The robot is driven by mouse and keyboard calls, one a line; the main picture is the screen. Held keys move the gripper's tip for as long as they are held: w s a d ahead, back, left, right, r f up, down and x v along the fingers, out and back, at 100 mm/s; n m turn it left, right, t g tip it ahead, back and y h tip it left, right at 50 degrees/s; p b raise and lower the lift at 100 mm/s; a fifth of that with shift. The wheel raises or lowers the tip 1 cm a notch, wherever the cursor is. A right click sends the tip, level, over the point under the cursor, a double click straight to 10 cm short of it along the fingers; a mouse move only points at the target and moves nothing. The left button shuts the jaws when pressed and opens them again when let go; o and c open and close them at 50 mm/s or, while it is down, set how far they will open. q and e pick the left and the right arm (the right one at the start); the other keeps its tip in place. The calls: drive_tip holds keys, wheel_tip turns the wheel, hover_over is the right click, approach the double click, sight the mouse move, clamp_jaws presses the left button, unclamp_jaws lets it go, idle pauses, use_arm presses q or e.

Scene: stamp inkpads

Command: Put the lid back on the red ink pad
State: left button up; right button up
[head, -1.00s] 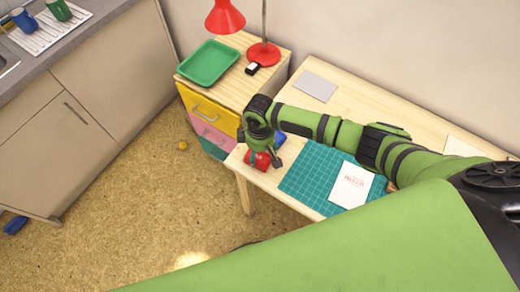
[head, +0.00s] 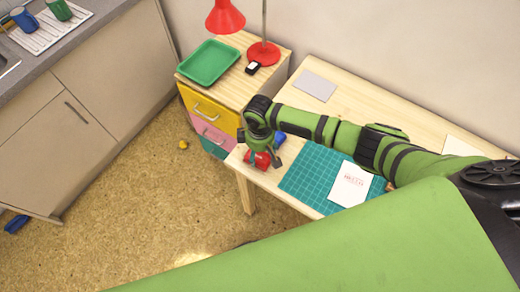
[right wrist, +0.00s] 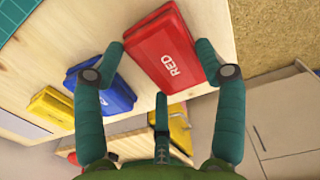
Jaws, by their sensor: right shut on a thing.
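A red ink pad lid (right wrist: 165,52), lettered RED, lies between the fingers of my right gripper (right wrist: 160,66) in the right wrist view. The fingers are shut on its sides. In the head view the red piece (head: 263,161) shows under my right gripper (head: 262,152), at the near left corner of the wooden desk (head: 340,110). The red pad's base cannot be made out apart from the lid, and I cannot tell whether the lid sits on it. My left gripper is not in view.
A blue ink pad (right wrist: 103,83) and a yellow one (right wrist: 52,105) lie close beside the red piece. A teal cutting mat (head: 302,178) bears a stamped white card (head: 350,186). A drawer unit (head: 232,75) with a green tray (head: 208,62) and red lamp (head: 264,54) adjoins the desk.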

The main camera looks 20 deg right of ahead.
drive_tip(key=o, duration=0.9)
drive_tip(key=shift+o, duration=0.2)
drive_tip(key=shift+r, duration=0.15)
drive_tip(key=shift+r+p, duration=3.4)
drive_tip(key=shift+p, duration=0.5)
clamp_jaws()
